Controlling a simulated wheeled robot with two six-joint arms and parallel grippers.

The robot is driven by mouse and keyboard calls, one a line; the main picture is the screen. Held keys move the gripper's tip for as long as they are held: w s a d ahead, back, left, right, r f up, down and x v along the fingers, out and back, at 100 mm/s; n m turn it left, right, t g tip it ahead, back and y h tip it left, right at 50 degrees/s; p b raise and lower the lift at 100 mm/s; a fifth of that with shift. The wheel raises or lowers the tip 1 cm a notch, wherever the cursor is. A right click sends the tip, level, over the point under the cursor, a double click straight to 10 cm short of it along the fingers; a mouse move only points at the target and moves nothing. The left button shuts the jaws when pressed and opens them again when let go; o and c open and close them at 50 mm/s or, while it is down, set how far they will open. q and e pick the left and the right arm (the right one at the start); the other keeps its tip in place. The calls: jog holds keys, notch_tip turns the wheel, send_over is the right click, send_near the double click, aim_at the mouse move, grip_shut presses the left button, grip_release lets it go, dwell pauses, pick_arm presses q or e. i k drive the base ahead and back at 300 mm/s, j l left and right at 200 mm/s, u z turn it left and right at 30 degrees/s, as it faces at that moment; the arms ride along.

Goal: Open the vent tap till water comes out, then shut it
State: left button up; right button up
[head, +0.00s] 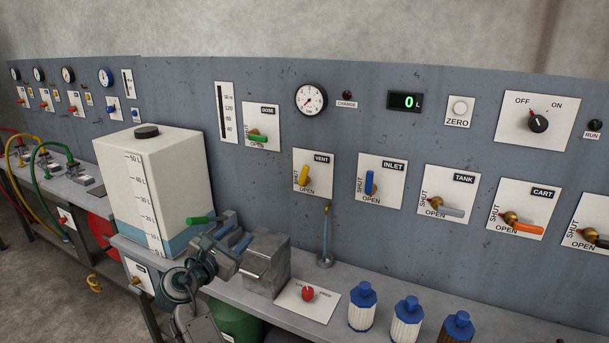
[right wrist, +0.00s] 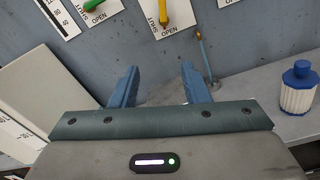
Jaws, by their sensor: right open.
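The vent tap (head: 303,176) is on a white plate labelled VENT on the grey panel. The handle also shows in the right wrist view (right wrist: 165,18), above and beyond the fingers. Below and right of the plate, a thin bluish upright column with a brass-coloured top (head: 326,232) stands over a small grey cup; I cannot tell whether it is water or a tube. My right gripper (head: 238,230) is open and empty, below and left of the vent tap, not touching it. My left gripper is not in view.
A white tank (head: 155,185) stands left of my right gripper. A grey metal block (head: 266,262) is just right of it, with a red knob (head: 308,293) in front. Blue-capped bottles (head: 362,307) stand on the shelf. The INLET tap (head: 370,182) is right of the vent. The display (head: 405,101) reads 0 L.

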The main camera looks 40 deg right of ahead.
aim_at(303, 180)
jog(key=i+l, duration=0.1)
jog(key=l, duration=0.3)
jog(key=i+l, duration=0.1)
jog(key=l, duration=0.25)
jog(key=i+l, duration=0.1)
jog(key=l, duration=0.3)
